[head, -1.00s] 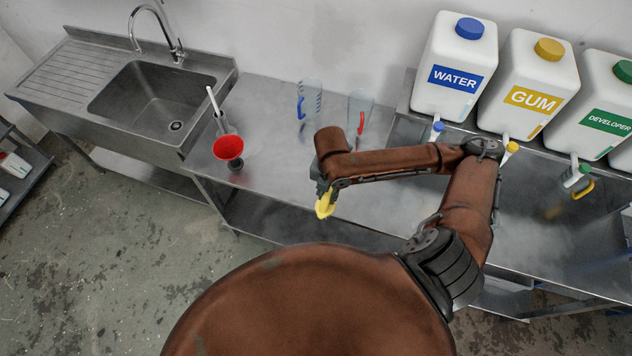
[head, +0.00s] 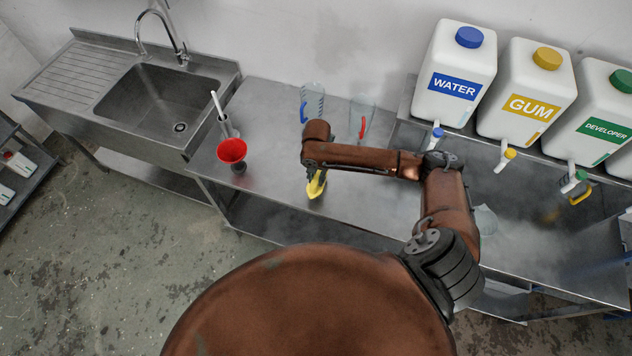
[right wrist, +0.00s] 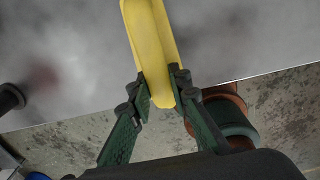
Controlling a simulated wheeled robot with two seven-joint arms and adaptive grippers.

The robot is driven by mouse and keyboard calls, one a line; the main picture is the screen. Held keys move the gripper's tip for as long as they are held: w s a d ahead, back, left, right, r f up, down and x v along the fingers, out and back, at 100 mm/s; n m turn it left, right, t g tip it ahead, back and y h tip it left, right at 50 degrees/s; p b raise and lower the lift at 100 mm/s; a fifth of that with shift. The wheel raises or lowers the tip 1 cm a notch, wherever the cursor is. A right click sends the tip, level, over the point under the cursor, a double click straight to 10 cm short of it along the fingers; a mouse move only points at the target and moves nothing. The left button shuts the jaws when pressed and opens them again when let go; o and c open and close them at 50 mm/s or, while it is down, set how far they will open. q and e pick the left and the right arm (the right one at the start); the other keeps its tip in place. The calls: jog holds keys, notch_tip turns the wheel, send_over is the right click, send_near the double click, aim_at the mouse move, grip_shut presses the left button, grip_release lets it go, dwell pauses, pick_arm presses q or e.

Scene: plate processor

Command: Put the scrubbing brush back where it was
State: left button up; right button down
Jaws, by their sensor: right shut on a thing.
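The yellow scrubbing brush (head: 316,186) is in my right gripper (head: 314,172), over the front part of the steel table in the head view. In the right wrist view the brush (right wrist: 151,45) shows as a long yellow handle, with the right gripper's green-black fingers (right wrist: 160,92) shut on its near end. The brush's far end runs out of the wrist view at the top. I cannot tell whether the brush touches the table. My left gripper is not in view.
A red funnel (head: 232,150) stands left of the brush, with a white-handled tool in a holder (head: 226,127) behind it. Two clear jugs with blue (head: 312,97) and red (head: 362,112) handles stand behind my arm. The sink (head: 150,95) is left; labelled canisters (head: 455,70) stand right. Bare table (head: 265,110) lies between.

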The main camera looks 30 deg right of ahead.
jog(key=shift+w+f, duration=0.1)
jog(key=shift+f, duration=1.55)
jog(key=c, duration=1.8)
grip_release()
jog(key=shift+f, duration=0.15)
notch_tip(320, 180, up, 12)
jog(key=shift+r+b, duration=0.2)
jog(key=shift+b, duration=0.35)
